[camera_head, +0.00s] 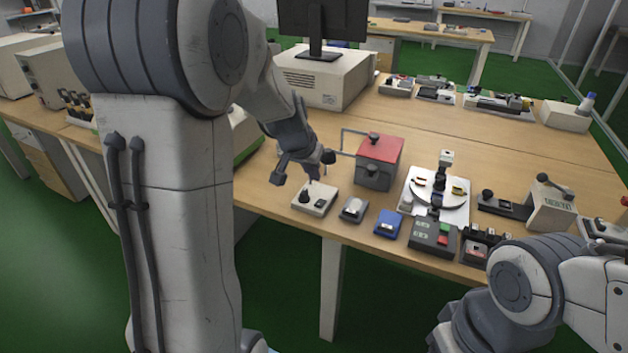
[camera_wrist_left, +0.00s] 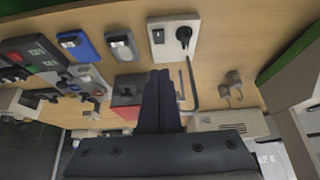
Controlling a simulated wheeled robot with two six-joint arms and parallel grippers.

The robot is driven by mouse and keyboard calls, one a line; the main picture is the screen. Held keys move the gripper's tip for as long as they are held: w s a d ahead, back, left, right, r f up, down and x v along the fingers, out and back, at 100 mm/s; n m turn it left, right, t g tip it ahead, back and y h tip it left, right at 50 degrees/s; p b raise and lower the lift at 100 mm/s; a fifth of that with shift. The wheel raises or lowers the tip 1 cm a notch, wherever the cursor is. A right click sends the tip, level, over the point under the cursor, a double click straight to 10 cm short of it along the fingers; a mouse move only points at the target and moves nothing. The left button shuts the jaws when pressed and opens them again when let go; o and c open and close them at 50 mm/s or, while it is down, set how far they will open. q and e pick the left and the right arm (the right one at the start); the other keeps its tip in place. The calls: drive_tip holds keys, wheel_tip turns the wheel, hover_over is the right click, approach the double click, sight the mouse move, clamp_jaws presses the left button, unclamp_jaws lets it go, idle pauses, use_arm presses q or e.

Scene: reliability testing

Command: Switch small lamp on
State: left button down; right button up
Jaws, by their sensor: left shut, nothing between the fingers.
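A small white base (camera_head: 318,209) with a round black part and a small dark switch (camera_head: 320,203) sits near the table's front edge. I cannot tell for sure that it is the small lamp. My left gripper (camera_head: 313,176) is shut and empty, pointing down just above the base's far side. In the left wrist view the white base (camera_wrist_left: 172,50) shows at the top, with its dark switch (camera_wrist_left: 158,36) and black part (camera_wrist_left: 183,33). The shut fingers (camera_wrist_left: 159,72) appear just short of its edge; contact cannot be told. My right gripper is not in view.
A grey device (camera_head: 353,209), a blue device (camera_head: 388,223) and a dark button box (camera_head: 433,236) stand in a row to the right. A red-topped box (camera_head: 379,162) with a wire handle stands behind. A beige machine (camera_head: 325,78) stands farther back.

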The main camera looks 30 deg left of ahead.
use_arm(q)
drive_tip(key=shift+w+d+r+t, duration=0.15)
drive_tip(key=shift+w+r, duration=0.05)
drive_tip(key=shift+r, duration=0.35)
drive_tip(key=shift+w+d+r+t, duration=0.1)
drive_tip(key=shift+w+r+t, duration=0.1)
drive_tip(key=shift+r, duration=0.3)
drive_tip(key=b, duration=0.2)
hover_over(324, 201)
wheel_tip(324, 201, down, 8)
drive_tip(key=shift+f, duration=0.2)
wheel_tip(324, 201, down, 3)
drive_tip(key=shift+r+b, duration=0.1)
drive_tip(key=shift+b, duration=0.85)
drive_tip(key=shift+s+f+b, duration=0.2)
drive_tip(key=shift+f+b, duration=0.25)
drive_tip(key=shift+f, duration=0.15)
